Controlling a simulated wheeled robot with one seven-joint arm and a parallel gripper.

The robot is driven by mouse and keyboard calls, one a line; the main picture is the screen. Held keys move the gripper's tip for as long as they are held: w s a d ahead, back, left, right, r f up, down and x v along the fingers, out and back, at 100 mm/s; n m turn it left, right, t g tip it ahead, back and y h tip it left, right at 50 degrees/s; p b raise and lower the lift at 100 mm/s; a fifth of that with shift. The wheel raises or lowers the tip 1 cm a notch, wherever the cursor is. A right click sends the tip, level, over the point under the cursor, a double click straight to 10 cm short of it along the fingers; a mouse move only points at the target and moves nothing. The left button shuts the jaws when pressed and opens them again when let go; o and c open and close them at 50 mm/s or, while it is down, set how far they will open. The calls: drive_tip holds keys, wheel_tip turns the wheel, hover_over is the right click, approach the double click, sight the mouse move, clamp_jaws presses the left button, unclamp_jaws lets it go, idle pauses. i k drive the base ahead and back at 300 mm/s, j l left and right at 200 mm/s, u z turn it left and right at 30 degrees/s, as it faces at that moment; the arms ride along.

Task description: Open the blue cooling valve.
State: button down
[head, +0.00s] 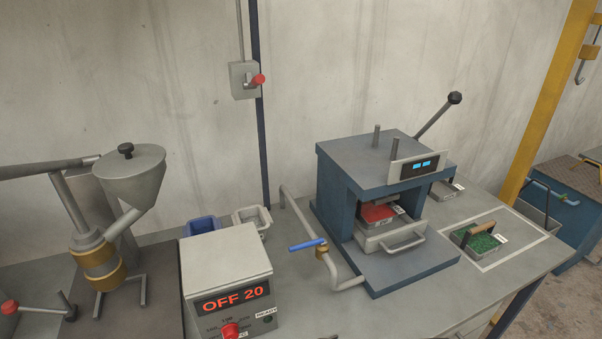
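The blue cooling valve handle (305,244) shows in the head view, just left of the press. It is a short blue lever on a brass valve body (321,251). The valve sits on a bent grey pipe (300,213) that runs down beside the press to its base. The lever points left and lies across the pipe's run there. Nothing touches it. My gripper is not in view.
The blue-grey press (372,165) stands right of the valve, with a long black-knobbed lever (438,114). A control box (226,277) reading "OFF 20" stands left of it. Behind are a blue bin (203,226) and a grey bin (251,217). A green-filled tray (479,240) lies at right.

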sight(322, 241)
drive_tip(key=j+u, duration=0.15)
drive_tip(key=j, duration=0.2)
drive_tip(key=i+j+u, duration=0.15)
drive_tip(key=j, duration=0.15)
drive_tip(key=i+j+u, duration=0.15)
drive_tip(key=j, duration=0.2)
drive_tip(key=i+j+u, duration=0.2)
drive_tip(key=j, duration=0.15)
drive_tip(key=k, duration=0.1)
